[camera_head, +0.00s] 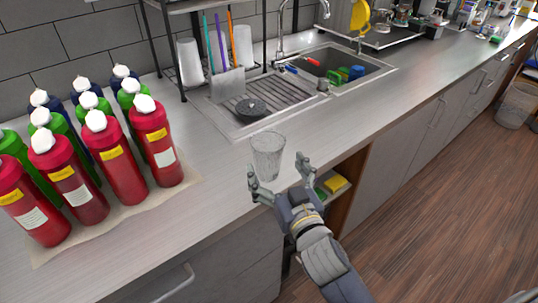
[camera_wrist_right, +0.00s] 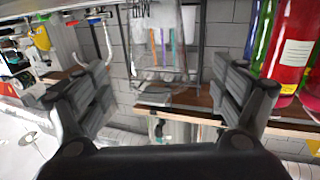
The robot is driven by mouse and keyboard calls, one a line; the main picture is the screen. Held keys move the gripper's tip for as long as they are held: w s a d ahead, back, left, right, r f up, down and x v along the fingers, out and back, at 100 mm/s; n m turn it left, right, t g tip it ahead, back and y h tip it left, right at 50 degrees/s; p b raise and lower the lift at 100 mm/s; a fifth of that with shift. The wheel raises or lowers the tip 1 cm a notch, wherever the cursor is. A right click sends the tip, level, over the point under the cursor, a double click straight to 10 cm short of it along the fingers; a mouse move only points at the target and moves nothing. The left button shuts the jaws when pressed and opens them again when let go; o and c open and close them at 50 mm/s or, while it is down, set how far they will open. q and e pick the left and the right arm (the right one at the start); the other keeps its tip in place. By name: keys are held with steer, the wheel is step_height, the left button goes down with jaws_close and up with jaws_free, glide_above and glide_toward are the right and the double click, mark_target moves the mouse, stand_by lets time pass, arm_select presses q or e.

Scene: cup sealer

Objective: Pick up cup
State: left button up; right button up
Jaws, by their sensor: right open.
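A clear, slightly ribbed cup (camera_head: 267,152) stands upright on the grey counter, near its front edge and in front of the sink's drainboard. My right gripper (camera_head: 277,168) is open at the counter's front edge, with its fingers spread on the near side of the cup. The cup looks free of the fingers, but the exact gap is hard to judge. In the right wrist view the open fingers (camera_wrist_right: 160,95) frame a blurred, see-through shape at top centre, which I cannot clearly make out as the cup. My left gripper is not in view.
Several red, green and blue bottles (camera_head: 122,165) with white caps stand on a tan mat (camera_head: 75,245) at the left. Behind the cup are a drainboard (camera_head: 245,92), a sink (camera_head: 335,68) and a rack. An open shelf (camera_head: 350,170) lies below the counter. The counter right of the cup is clear.

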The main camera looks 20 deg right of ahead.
mark_target(263, 141)
steer(key=shift+w, duration=0.85)
steer(key=w+p, duration=0.2)
steer(key=w, duration=0.2)
steer(key=shift+w+r, duration=0.15)
steer(key=shift+w, duration=0.5)
steer(key=shift+s, duration=0.1)
steer(key=shift+c, duration=0.4)
steer(key=c, duration=0.7)
